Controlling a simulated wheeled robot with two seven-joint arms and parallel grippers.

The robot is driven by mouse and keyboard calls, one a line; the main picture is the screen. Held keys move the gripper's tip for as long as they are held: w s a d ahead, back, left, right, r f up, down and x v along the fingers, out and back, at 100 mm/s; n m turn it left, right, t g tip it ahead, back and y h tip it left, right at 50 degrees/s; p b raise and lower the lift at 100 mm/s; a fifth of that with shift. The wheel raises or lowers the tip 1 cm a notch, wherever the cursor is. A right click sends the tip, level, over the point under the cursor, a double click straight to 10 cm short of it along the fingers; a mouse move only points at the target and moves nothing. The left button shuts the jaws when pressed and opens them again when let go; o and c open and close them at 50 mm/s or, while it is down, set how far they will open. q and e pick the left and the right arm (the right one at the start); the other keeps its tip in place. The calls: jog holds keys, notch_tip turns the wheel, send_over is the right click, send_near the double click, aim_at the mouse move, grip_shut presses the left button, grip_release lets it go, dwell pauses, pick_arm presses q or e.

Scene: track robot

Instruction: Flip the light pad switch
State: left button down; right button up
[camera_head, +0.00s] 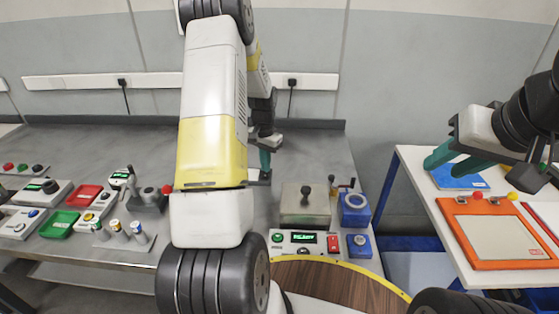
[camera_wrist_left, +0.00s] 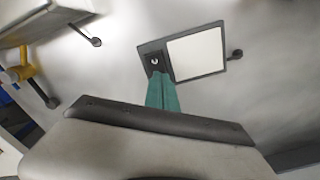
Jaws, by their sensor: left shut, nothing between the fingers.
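The light pad (camera_wrist_left: 196,55) shows in the left wrist view as a white panel in a dark frame, lying on the grey bench. Its small dark switch (camera_wrist_left: 155,61) sits at the panel's left end. My left gripper (camera_wrist_left: 161,78) is shut and empty, with its teal fingertips right at the switch's near edge; I cannot tell if they touch it. In the head view my left gripper (camera_head: 265,162) is partly behind my arm, which hides most of the light pad. My right gripper (camera_head: 446,162) is open and empty above the white table at the right.
A metal box with a black knob (camera_head: 305,205), a panel with a green display (camera_head: 302,237) and a blue device (camera_head: 354,209) stand right of my left arm. Red (camera_head: 84,195) and green (camera_head: 62,224) trays lie at left. An orange clipboard (camera_head: 497,234) lies on the white table (camera_head: 412,165).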

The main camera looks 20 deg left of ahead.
pick_arm(q)
jog(key=shift+r, duration=3.4)
